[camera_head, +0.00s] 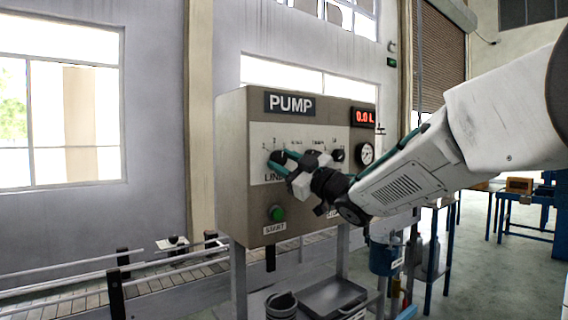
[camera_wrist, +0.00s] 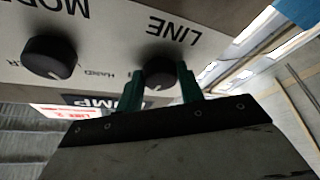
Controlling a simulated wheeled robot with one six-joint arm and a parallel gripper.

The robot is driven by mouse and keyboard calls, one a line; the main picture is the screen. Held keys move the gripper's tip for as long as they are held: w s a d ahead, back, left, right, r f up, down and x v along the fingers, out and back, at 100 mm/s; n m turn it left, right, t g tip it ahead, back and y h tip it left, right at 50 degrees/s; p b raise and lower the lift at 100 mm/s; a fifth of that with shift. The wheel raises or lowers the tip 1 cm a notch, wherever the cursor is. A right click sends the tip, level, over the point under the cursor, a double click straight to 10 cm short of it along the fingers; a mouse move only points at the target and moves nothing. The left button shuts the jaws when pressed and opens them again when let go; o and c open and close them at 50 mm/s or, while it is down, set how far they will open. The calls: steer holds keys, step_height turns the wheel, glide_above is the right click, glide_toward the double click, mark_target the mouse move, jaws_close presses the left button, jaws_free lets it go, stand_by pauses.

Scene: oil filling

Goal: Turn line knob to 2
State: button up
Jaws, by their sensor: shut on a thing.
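The pump panel (camera_head: 232,150) is a grey-beige box with a PUMP sign and a white control plate. The black line knob (camera_head: 277,157) is at the left of the plate above the LINE lettering; it also shows in the wrist view (camera_wrist: 160,70). A light pointer mark shows on the knob, but I cannot read which number it points to. My gripper (camera_head: 279,166) reaches in from the right. Its green fingers (camera_wrist: 162,86) stand on both sides of the line knob and are shut on it. The fingers partly hide the scale.
The mode knob (camera_wrist: 50,58) is beside the line knob. A green start button (camera_head: 277,213) is below. A conveyor (camera_head: 150,284) runs at lower left.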

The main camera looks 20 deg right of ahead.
steer(key=shift+d+n+g+y, duration=0.1)
steer(key=shift+n+g+y, duration=0.3)
steer(key=shift+n, duration=1.1)
steer(key=o, duration=1)
steer(key=v, duration=0.7)
steer(key=shift+s+d, duration=0.3)
steer(key=shift+s, duration=0.05)
